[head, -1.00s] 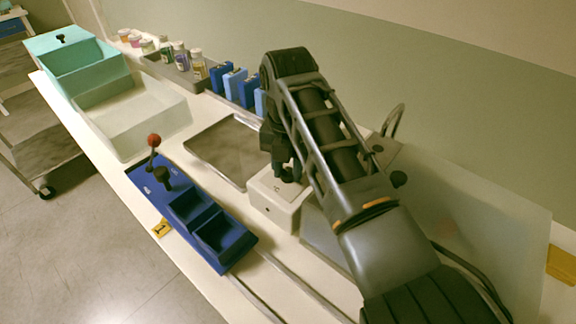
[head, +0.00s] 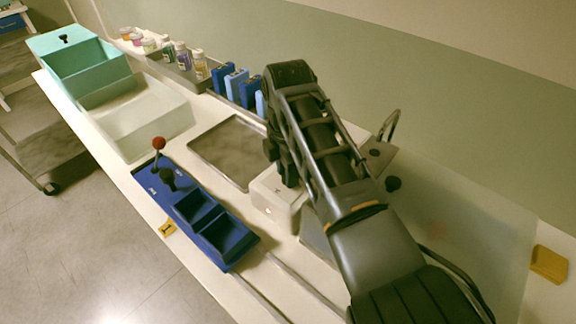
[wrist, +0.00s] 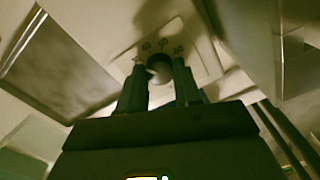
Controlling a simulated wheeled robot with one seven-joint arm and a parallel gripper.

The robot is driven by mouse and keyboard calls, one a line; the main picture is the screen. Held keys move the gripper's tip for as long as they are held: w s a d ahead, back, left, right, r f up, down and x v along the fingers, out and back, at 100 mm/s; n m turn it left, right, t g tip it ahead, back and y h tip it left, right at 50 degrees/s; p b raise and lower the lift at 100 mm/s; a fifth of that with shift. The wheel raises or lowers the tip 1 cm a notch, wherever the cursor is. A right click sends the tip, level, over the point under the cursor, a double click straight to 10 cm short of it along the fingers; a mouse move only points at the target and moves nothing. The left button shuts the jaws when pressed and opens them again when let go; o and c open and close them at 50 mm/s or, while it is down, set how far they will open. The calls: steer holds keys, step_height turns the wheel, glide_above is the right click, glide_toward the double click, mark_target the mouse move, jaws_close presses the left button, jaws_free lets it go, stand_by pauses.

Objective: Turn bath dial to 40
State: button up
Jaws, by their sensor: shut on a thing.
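The bath is a white box (head: 272,207) on the bench, below my arm in the head view. In the wrist view its pale top face (wrist: 196,58) fills the middle and carries a round dark dial (wrist: 159,68). Small number marks (wrist: 163,44) curve above the dial; they are too blurred to read surely, and I cannot tell where the dial points. My gripper (wrist: 160,82) is shut on the dial, one finger on each side. In the head view my gripper (head: 287,178) comes down on the box, and my arm hides the dial.
A grey metal tray (head: 202,146) lies left of the box. A blue holder (head: 243,238) with a red-knobbed lever (head: 158,143) stands in front. Blue packs (head: 222,78) and small bottles (head: 201,66) line the back. A bent tap-like tube (head: 392,122) rises right of my arm.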

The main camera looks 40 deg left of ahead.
steer(key=m+p, duration=0.1)
steer(key=m, duration=0.5)
steer(key=shift+w, duration=0.1)
steer(key=shift+m, duration=0.4)
steer(key=o, duration=1)
steer(key=shift+o, duration=0.2)
steer(key=shift+r, duration=3.9)
